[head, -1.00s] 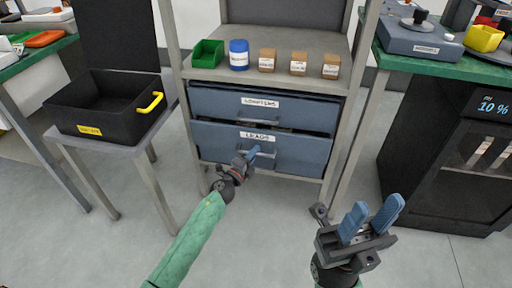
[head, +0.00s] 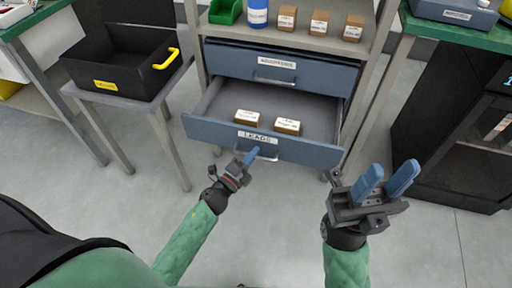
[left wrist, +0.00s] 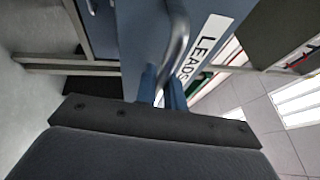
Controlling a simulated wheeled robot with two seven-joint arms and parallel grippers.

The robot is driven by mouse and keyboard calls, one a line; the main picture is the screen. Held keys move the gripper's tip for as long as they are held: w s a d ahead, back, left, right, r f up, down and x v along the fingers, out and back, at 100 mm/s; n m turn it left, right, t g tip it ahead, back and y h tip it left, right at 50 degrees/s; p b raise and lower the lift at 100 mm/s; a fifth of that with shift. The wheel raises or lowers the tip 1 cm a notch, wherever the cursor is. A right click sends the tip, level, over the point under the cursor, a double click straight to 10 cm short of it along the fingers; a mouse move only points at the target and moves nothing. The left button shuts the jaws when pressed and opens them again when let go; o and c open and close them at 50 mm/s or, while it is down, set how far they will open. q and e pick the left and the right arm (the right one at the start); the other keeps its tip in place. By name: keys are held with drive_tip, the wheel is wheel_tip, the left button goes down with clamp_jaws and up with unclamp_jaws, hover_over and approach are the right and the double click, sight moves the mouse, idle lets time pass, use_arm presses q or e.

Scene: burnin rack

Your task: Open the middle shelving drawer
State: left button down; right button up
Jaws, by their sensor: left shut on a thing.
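The shelving unit has two blue-grey drawers in view. The lower drawer, labelled LEADS (head: 215,126), is pulled well out. Two small brown boxes with white labels, one on the left (head: 246,118) and one on the right (head: 287,126), lie inside it. The upper drawer (head: 332,78) is nearly flush with the frame. My left gripper (head: 250,157) is at the front of the LEADS drawer. In the left wrist view its blue fingers are shut on the metal handle (left wrist: 178,40), beside the LEADS label. My right gripper (head: 386,182) is open and empty, right of the drawer.
A green bin (head: 225,11), a blue-and-white container (head: 258,13) and several brown boxes stand on the shelf above. A black bin (head: 120,66) with a yellow handle sits on a small stand at left. A dark cabinet (head: 450,140) stands at right. Floor in front is clear.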

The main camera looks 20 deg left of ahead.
use_arm(q)
drive_tip(key=shift+s, duration=0.25)
drive_tip(key=c, duration=1.5)
unclamp_jaws()
drive_tip(key=v, duration=0.7)
drive_tip(key=shift+s+a, duration=0.15)
drive_tip(key=shift+s, duration=0.25)
drive_tip(key=shift+f, duration=0.1)
